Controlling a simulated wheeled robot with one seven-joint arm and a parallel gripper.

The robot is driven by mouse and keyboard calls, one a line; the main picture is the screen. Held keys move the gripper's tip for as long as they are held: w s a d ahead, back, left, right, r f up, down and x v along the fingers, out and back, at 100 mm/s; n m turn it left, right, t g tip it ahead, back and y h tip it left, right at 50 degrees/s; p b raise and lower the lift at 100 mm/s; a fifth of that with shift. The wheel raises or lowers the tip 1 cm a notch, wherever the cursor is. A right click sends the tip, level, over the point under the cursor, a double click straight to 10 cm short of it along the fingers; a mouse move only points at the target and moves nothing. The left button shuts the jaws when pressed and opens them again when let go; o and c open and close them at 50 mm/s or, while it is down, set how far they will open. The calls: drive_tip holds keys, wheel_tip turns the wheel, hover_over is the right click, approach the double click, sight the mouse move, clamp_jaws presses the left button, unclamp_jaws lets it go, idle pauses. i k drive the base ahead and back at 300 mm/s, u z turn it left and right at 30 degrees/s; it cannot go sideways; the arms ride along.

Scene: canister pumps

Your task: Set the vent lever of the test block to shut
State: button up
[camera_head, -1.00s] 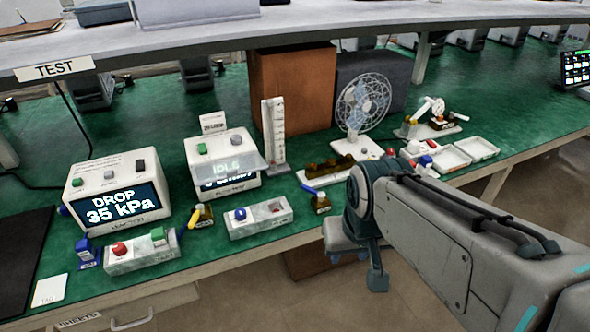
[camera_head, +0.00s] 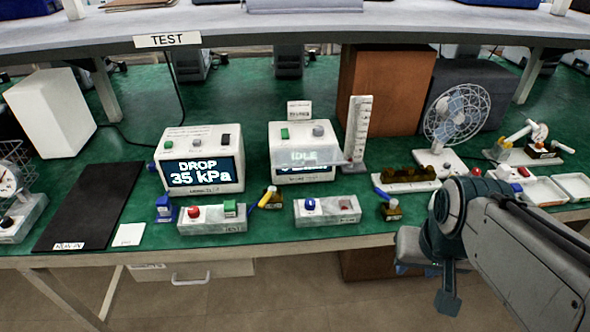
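No label that I can read says which piece is the test block. In front are a grey block (camera_head: 212,222) with a red knob and a green part, and a grey block (camera_head: 327,212) with a blue knob. Small brass pieces with a yellow lever (camera_head: 270,196) and a blue lever (camera_head: 382,194) stand beside these blocks; lever settings are too small to read. My gripper (camera_head: 447,292) hangs at the lower right, off the bench front; its fingers are unclear.
A black mat (camera_head: 88,207) and a white tag card (camera_head: 129,235) lie at the left. A fan (camera_head: 459,112), a brown box (camera_head: 385,88) and a vertical scale (camera_head: 357,133) stand behind. White trays (camera_head: 540,190) lie at the right. An upper shelf overhangs the back.

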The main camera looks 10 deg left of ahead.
sight(272, 189)
drive_tip(key=u, duration=0.2)
drive_tip(key=k, duration=0.5)
drive_tip(key=u, duration=0.55)
drive_tip(key=k, duration=0.75)
drive_tip(key=u, duration=0.75)
drive_tip(key=i, duration=1.3)
drive_tip(key=z, duration=1)
